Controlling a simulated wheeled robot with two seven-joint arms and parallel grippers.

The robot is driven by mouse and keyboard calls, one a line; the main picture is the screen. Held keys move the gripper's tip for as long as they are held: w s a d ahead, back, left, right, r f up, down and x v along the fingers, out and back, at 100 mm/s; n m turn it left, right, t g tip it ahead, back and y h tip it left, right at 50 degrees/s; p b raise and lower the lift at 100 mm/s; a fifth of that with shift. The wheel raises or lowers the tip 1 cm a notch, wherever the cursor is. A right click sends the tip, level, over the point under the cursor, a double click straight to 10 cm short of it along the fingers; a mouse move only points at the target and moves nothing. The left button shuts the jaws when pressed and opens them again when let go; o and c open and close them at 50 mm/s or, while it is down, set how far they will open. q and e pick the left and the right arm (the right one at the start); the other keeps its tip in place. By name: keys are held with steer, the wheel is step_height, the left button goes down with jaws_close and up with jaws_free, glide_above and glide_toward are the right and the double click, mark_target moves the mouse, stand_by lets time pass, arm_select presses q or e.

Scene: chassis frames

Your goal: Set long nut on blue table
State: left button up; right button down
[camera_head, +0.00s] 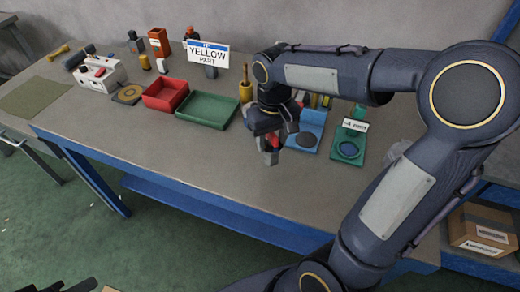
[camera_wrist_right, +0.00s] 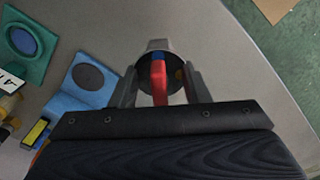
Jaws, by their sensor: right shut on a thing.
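The blue table is a workbench with a grey-brown top (camera_head: 190,150) and a blue frame. My right gripper (camera_head: 270,145) is above the table near its front edge, jaws pointing down. It is shut on a grey piece, seemingly the long nut (camera_head: 270,158), held at or just above the tabletop; I cannot tell whether it touches. In the right wrist view the gripper (camera_wrist_right: 158,90) has a finger on each side of the piece, whose grey rim (camera_wrist_right: 155,45) shows beyond red and blue parts. My left gripper cannot be made out.
A green tray (camera_head: 208,122) and a red bin (camera_head: 166,107) stand to the left. A blue holder (camera_head: 302,141) and a green holder (camera_head: 347,150) with round recesses stand to the right. A "YELLOW PART" sign (camera_head: 208,53) is behind. The front strip of tabletop is clear.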

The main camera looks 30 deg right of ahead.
steer(key=w+f, duration=0.1)
steer(key=a+f, duration=0.1)
steer(key=shift+w+a+f, duration=0.15)
steer(key=shift+w+f, duration=0.15)
steer(key=shift+w, duration=0.1)
steer(key=shift+w+a+f, duration=0.1)
steer(key=shift+f, duration=0.8)
steer(key=shift+w+a+f, duration=0.1)
steer(key=shift+f, duration=0.8)
steer(key=shift+f, duration=0.15)
steer(key=c, duration=0.8)
jaws_free()
